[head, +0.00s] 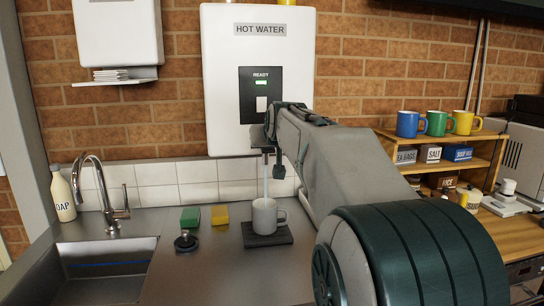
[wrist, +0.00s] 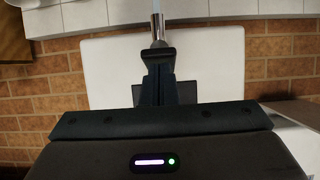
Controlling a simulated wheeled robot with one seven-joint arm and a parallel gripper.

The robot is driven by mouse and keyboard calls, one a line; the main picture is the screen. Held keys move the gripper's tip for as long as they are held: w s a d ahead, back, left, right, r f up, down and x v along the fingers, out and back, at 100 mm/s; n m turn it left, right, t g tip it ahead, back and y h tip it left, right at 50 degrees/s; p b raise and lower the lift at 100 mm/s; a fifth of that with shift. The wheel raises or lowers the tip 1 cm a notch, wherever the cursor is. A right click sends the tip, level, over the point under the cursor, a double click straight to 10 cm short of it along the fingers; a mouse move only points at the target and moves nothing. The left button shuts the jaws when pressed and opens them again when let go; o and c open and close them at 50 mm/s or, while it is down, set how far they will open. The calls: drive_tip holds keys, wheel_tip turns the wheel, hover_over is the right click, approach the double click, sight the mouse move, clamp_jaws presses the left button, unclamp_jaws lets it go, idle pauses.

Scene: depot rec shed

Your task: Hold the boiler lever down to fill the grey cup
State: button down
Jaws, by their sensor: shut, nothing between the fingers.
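The white wall boiler (head: 220,85) has a HOT WATER label and a panel with a green READY light. My gripper (head: 266,143) is shut and empty at the boiler's tap, below the panel. Its closed fingers (wrist: 158,55) reach the metal spout (wrist: 158,28) in the wrist view. The boiler lever is hidden by my gripper, so contact cannot be seen directly. A pale stream of water (head: 266,183) runs down from the tap into the grey cup (head: 263,217). The cup stands upright, handle to the right, on a dark drip mat (head: 254,240). Its water level is not visible.
A sink (head: 105,270) with a tap (head: 106,195) and a soap bottle (head: 62,195) are at left. Green (head: 190,217) and yellow (head: 219,214) sponges and a black plug (head: 186,241) lie left of the cup. A wooden shelf (head: 440,164) with mugs stands at right.

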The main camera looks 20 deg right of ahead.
drive_tip(key=shift+f+t, duration=0.3)
drive_tip(key=shift+r, duration=0.15)
idle(5.0)
drive_tip(key=shift+r+p, duration=0.35)
drive_tip(key=shift+r, duration=0.3)
drive_tip(key=s+a+r+p, duration=0.1)
drive_tip(key=s+r+p, duration=0.1)
drive_tip(key=s+r, duration=0.6)
wheel_tip(320, 180, up, 2)
drive_tip(key=shift+a+r+p, duration=0.1)
drive_tip(key=shift+a+p, duration=0.2)
drive_tip(key=shift+s, duration=0.1)
